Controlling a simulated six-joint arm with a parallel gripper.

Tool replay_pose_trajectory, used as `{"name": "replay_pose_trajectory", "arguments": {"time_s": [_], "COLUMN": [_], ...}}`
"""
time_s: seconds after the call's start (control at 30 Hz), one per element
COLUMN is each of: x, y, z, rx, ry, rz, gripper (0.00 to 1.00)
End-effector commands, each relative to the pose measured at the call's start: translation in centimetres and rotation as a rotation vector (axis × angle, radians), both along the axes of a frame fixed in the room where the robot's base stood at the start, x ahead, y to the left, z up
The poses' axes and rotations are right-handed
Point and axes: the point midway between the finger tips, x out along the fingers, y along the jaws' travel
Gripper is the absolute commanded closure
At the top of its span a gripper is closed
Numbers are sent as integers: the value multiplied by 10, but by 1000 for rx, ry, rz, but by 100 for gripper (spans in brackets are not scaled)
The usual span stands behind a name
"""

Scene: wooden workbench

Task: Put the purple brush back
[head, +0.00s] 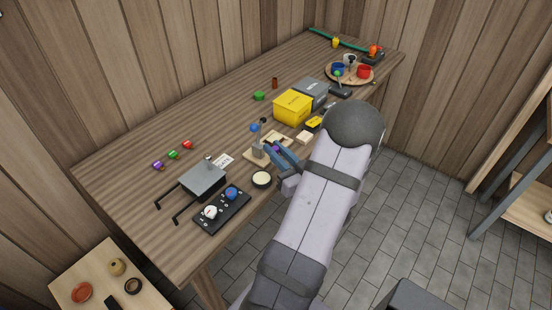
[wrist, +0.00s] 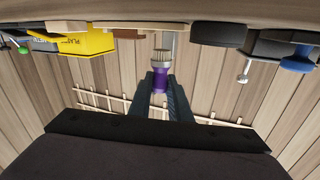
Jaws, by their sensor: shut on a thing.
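The purple brush (wrist: 160,84) shows in the wrist view between the two fingers of my gripper (wrist: 161,92). Its pale bristle end points away from the gripper, toward the top of that picture. My gripper is shut on it. In the head view my gripper (head: 279,151) is over the front part of the bench, beside a small wooden stand (head: 257,157). Only a speck of purple shows at the fingertips there, and the arm hides part of the area. I cannot tell whether the brush touches anything.
A yellow bin (head: 292,107) and a grey bin (head: 311,90) stand behind my gripper on the bench (head: 210,118). A round pale-topped dish (head: 262,180), a black panel with knobs (head: 222,211) and a grey press-like box (head: 203,180) are nearby. The back left of the bench is mostly clear.

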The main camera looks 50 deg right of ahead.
Motion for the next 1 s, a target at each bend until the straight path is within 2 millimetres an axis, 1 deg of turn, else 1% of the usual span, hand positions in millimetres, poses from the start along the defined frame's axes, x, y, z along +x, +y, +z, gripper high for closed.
{"name": "replay_pose_trajectory", "arguments": {"time_s": [0.03, 0.1, 0.23, 0.33, 0.6, 0.73, 0.77, 0.8, 0.83, 1.0], "x": [0, 0, 0, 0, 0, 0, 0, 0, 0, 0], "y": [0, 0, 0, 0, 0, 0, 0, 0, 0, 0], "z": [-8, -16, -28, -32, -32, -36, -36, -35, -35, -34], "rx": [4, 4, 1, 1, 0, 0, 0, 0, 0, 0], "ry": [0, 0, 0, 0, 0, 0, 0, 0, 0, 0], "rz": [-1, 0, 0, 0, 0, 0, 0, 0, 0, 0], "gripper": [100, 100, 100, 100, 100, 100, 80, 71, 64, 64]}}
